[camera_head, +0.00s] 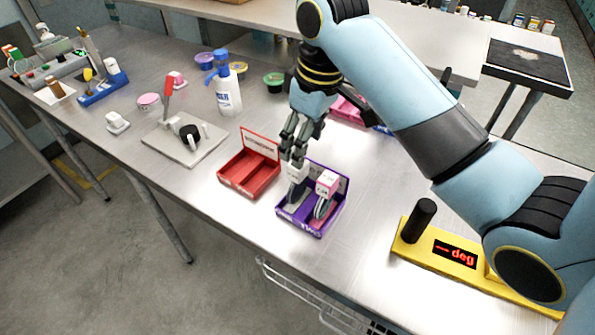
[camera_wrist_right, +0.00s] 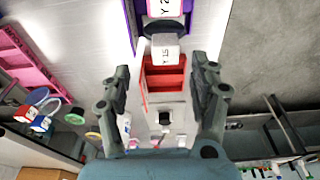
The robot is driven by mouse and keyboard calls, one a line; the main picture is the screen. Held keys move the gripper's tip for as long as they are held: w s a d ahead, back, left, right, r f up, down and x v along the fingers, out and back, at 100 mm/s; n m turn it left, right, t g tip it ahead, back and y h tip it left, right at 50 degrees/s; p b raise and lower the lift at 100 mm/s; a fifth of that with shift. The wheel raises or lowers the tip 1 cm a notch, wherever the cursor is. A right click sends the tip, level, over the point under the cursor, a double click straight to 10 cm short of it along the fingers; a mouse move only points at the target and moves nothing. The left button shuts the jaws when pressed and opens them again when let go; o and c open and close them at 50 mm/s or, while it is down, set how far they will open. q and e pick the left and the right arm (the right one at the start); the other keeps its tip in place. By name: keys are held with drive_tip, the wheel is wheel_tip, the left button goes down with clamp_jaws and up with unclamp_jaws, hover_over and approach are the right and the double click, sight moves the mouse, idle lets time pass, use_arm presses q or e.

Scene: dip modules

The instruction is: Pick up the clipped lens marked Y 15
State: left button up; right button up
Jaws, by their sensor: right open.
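In the head view, the white-topped lens (camera_head: 297,173) stands in the left part of the purple tray (camera_head: 305,229), partly hidden by my fingers. A second lens with a pink-and-white block (camera_head: 326,182) stands beside it; part of it shows at the wrist view's top edge (camera_wrist_right: 164,7). My right gripper (camera_head: 294,156) is open just above the Y 15 lens. In the wrist view, its fingers (camera_wrist_right: 160,78) are spread to either side, apart from the block. My left gripper is out of view.
An empty red tray (camera_head: 235,188) stands left of the purple one. A yellow device with a red display (camera_head: 455,253) is at the right. A grey plate (camera_head: 205,152) and blue-capped bottle (camera_head: 228,98) stand behind left. Bare table lies in front.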

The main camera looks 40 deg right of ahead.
sight(298, 183)
drive_tip(key=shift+a+f, duration=0.15)
drive_tip(key=shift+f, duration=0.7)
drive_tip(key=f, duration=0.1)
drive_tip(key=f+p, duration=0.1)
drive_tip(key=f, duration=0.2)
drive_tip(key=shift+w+a+f, duration=0.25)
drive_tip(key=shift+a, duration=0.1)
drive_tip(key=shift+w+f, duration=0.1)
drive_tip(key=shift+f, duration=0.35)
drive_tip(key=shift+c, duration=0.2)
drive_tip(key=c, duration=0.4)
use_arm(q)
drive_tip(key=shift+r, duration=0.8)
use_arm(e)
clamp_jaws()
